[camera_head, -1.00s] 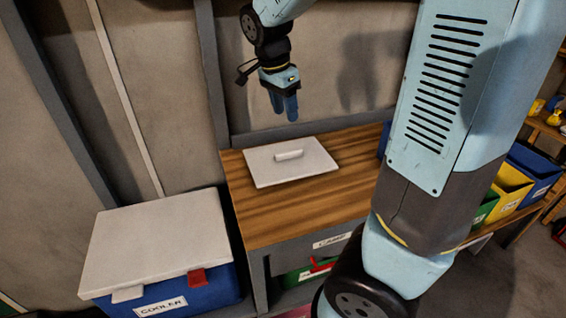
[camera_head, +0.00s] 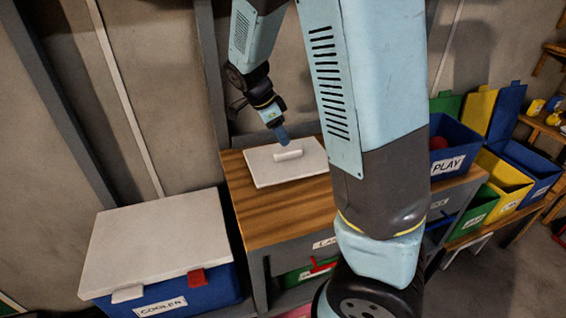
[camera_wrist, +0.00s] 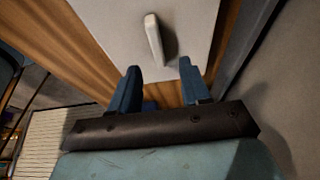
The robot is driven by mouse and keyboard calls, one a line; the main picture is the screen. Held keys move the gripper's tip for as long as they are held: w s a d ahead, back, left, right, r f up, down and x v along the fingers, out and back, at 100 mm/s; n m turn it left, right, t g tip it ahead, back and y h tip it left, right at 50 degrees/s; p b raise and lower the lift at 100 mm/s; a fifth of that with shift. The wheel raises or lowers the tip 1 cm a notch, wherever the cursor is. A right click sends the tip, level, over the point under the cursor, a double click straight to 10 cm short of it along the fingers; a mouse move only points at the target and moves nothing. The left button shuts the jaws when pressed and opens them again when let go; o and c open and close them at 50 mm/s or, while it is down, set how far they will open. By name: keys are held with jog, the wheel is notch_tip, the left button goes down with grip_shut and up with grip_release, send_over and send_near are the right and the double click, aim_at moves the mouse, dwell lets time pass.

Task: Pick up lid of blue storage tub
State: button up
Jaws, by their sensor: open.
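A flat white lid (camera_head: 262,171) with a raised bar handle (camera_head: 288,155) lies on the wooden bench top. In the wrist view the lid (camera_wrist: 192,20) and its handle (camera_wrist: 154,40) show beyond my fingers. My gripper (camera_head: 284,138) is just above the lid's far edge, close to the handle. In the wrist view my gripper (camera_wrist: 160,75) is open, with nothing between its two blue fingers. The handle is ahead of the fingertips, apart from them. A blue tub labelled PLAY (camera_head: 453,150) stands without a lid at the bench's right end, with something red inside.
The wooden bench (camera_head: 275,217) has bare space in front of the lid. A blue cooler (camera_head: 190,294) with a white top stands at the lower left. Green, yellow (camera_head: 505,178) and blue bins stand at the right. The wall is close behind the bench.

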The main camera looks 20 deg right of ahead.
aim_at(288, 152)
jog(key=shift+s+x, duration=0.2)
jog(key=shift+x, duration=3.05)
jog(key=shift+a+f, duration=0.1)
jog(key=shift+c, duration=0.5)
grip_shut()
